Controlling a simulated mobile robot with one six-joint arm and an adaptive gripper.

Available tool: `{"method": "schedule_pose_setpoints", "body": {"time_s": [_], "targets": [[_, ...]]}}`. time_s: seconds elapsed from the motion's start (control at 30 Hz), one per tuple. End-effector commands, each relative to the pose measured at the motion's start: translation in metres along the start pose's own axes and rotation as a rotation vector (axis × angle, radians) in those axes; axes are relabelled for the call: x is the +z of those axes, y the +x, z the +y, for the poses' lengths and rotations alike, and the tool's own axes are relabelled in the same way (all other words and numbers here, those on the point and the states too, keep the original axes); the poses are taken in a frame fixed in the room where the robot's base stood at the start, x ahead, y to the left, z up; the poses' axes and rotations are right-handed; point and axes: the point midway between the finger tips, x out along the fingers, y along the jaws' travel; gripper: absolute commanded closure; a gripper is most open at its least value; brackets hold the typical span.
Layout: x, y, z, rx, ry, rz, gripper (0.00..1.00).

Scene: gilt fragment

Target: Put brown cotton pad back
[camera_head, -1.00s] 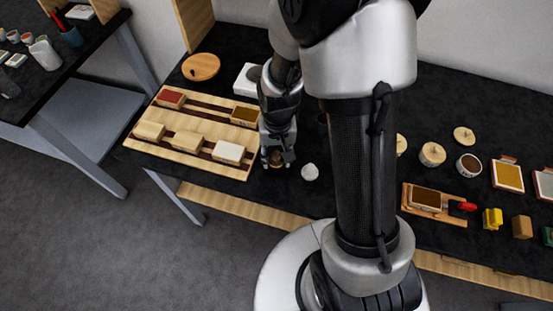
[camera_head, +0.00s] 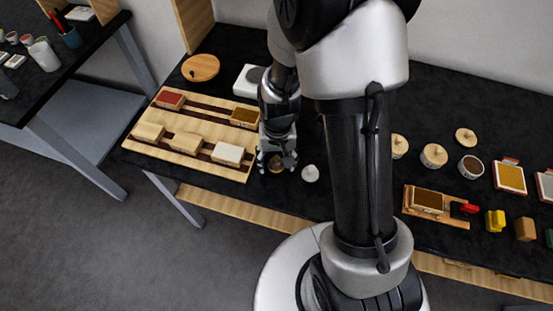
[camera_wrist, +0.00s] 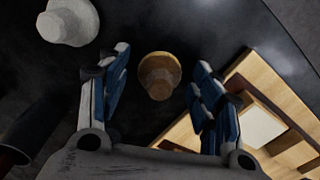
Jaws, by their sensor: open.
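The brown cotton pad (camera_wrist: 158,75), a round tan pad with a knob-like grip, stands on the black tabletop between my open fingers in the wrist view. In the head view the brown pad (camera_head: 277,166) shows only partly, under my gripper (camera_head: 275,160). In the wrist view my gripper (camera_wrist: 155,72) has its two fingers spread, one on each side of the pad with gaps between. A white pad of similar shape (camera_head: 310,173) stands just right of it in the head view; the white pad (camera_wrist: 68,22) is at upper left in the wrist view.
A slatted wooden tray (camera_head: 178,159) with several small boxes lies close left of my gripper. A white box (camera_head: 248,80) stands behind it. A wooden holder (camera_head: 455,220) with a brown ink pad is farther right. The table's front edge is near.

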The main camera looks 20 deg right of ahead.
Motion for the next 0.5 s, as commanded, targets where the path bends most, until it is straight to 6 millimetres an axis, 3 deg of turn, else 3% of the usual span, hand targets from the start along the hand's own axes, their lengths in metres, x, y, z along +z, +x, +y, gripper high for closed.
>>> {"method": "schedule_pose_setpoints", "body": {"time_s": [0.17,0.27,0.5], "targets": [[0.000,-0.004,0.000,0.000,0.000,0.000,0.41],[-0.001,-0.016,0.000,-0.001,0.000,0.003,0.41],[-0.001,-0.069,0.000,-0.001,0.000,0.005,0.41]]}}
